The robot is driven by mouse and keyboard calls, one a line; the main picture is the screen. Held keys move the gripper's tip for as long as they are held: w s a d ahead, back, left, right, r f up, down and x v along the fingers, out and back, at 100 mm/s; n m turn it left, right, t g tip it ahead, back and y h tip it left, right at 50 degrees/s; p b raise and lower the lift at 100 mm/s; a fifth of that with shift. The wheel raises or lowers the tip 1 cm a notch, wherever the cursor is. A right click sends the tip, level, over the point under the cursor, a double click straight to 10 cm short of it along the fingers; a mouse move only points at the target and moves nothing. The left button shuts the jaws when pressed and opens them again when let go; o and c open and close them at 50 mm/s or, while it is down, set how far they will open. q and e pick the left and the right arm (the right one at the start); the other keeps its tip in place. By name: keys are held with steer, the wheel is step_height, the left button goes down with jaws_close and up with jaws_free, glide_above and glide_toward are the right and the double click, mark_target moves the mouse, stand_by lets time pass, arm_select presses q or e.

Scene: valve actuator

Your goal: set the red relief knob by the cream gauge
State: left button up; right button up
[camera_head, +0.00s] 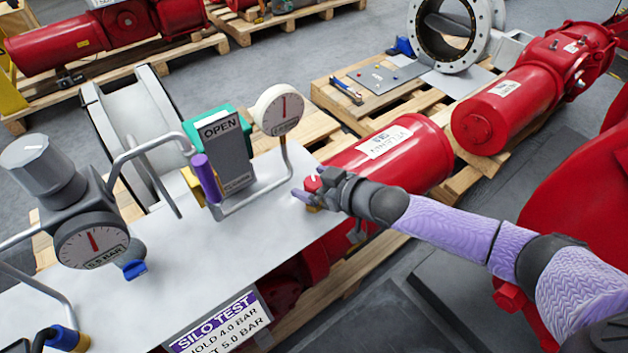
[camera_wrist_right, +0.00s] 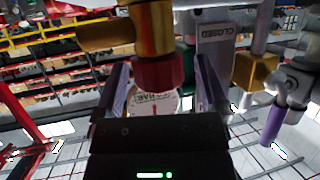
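The red relief knob (camera_head: 312,183) sits near the right edge of the light grey panel, partly hidden by my right gripper (camera_head: 318,190). In the right wrist view the red knob (camera_wrist_right: 160,72) is on a brass stem, between the two spread fingers of my right gripper (camera_wrist_right: 163,85). A gap shows beside the knob, so the gripper looks open around it. The cream gauge (camera_head: 280,109) stands on a bent pipe behind the knob, its red needle pointing about straight up. It also shows behind the knob in the right wrist view (camera_wrist_right: 153,104), partly covered. My left gripper is not in view.
An OPEN sign (camera_head: 217,128) and a purple-handled lever (camera_head: 206,178) stand left of the cream gauge. A dark grey gauge (camera_head: 90,240) labelled 5.5 BAR is farther left. A SILO TEST placard (camera_head: 217,322) hangs at the panel's front edge. A red cylinder (camera_head: 410,155) lies just behind my right gripper.

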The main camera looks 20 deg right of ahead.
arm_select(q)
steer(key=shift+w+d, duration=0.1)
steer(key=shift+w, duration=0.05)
arm_select(e)
steer(key=shift+s, duration=0.1)
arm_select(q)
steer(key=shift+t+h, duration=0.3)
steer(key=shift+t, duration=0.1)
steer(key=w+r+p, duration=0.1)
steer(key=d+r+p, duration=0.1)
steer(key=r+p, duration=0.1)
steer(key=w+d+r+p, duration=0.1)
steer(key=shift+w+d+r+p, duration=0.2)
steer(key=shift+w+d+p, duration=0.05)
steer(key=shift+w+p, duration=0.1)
arm_select(e)
steer(key=v, duration=0.9)
steer(key=shift+s+d+r, duration=0.15)
steer(key=shift+s+d, duration=0.1)
steer(key=shift+s, duration=0.05)
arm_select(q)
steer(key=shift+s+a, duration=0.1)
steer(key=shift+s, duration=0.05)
